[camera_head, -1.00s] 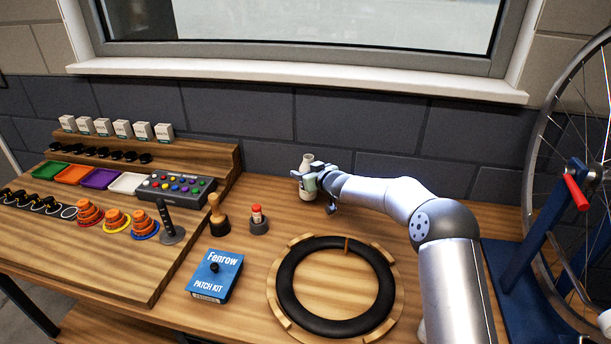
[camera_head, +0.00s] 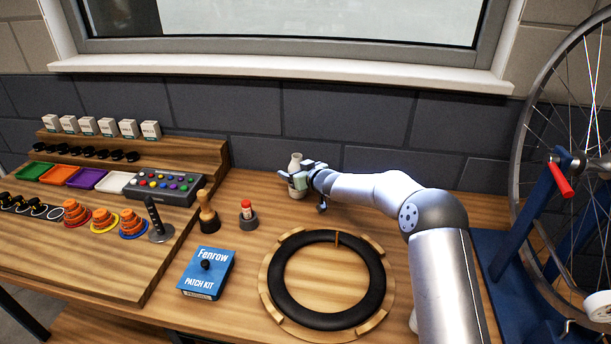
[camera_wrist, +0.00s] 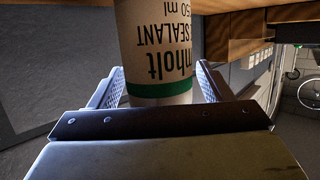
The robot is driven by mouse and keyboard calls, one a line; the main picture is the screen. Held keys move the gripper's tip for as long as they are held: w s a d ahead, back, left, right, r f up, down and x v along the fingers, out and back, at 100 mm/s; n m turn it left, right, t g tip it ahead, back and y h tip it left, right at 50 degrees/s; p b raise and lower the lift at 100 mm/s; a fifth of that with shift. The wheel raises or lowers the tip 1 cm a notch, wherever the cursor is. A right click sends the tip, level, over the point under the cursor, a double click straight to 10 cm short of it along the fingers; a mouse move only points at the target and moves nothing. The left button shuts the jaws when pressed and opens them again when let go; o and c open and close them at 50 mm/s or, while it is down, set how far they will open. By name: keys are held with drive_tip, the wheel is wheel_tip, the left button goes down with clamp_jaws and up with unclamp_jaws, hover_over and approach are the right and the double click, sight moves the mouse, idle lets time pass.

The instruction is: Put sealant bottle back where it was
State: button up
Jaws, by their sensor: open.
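The sealant bottle (camera_head: 296,162) is white and stands upright on the bench near the back wall in the head view. My gripper (camera_head: 299,181) is at the bottle, with its fingers around the body. In the wrist view the bottle (camera_wrist: 158,50) shows a cream label with dark lettering and a green band. It lies between the two textured jaw pads of my gripper (camera_wrist: 160,92). The jaws are open; whether a pad touches the bottle is hard to tell.
A black tyre (camera_head: 285,297) lies in a round wooden holder in front of my arm. A blue patch kit box (camera_head: 207,273), a wooden-handled stamp (camera_head: 208,213) and a red-capped item (camera_head: 247,212) stand to the left. A wheel stand (camera_head: 525,270) is at right.

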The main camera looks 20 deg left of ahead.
drive_tip(key=b+v, duration=0.2)
drive_tip(key=v, duration=0.9)
drive_tip(key=shift+d, duration=0.2)
drive_tip(key=s+d+r+m+h, duration=0.1)
drive_tip(key=s+d+m+h, duration=0.35)
drive_tip(key=d, duration=0.75)
drive_tip(key=s+d+r+m+h, duration=0.1)
drive_tip(key=s+d+h, duration=0.55)
drive_tip(key=d, duration=0.55)
drive_tip(key=s+d+m+g, duration=0.2)
drive_tip(key=s+d+g, duration=0.2)
drive_tip(key=s, duration=1.1)
drive_tip(key=s+d+f+m+g, duration=0.1)
drive_tip(key=s+d+m+g, duration=0.2)
drive_tip(key=s+d, duration=0.5)
drive_tip(key=s+g, duration=0.1)
drive_tip(key=s, duration=0.6)
drive_tip(key=shift+s+f+h, duration=0.3)
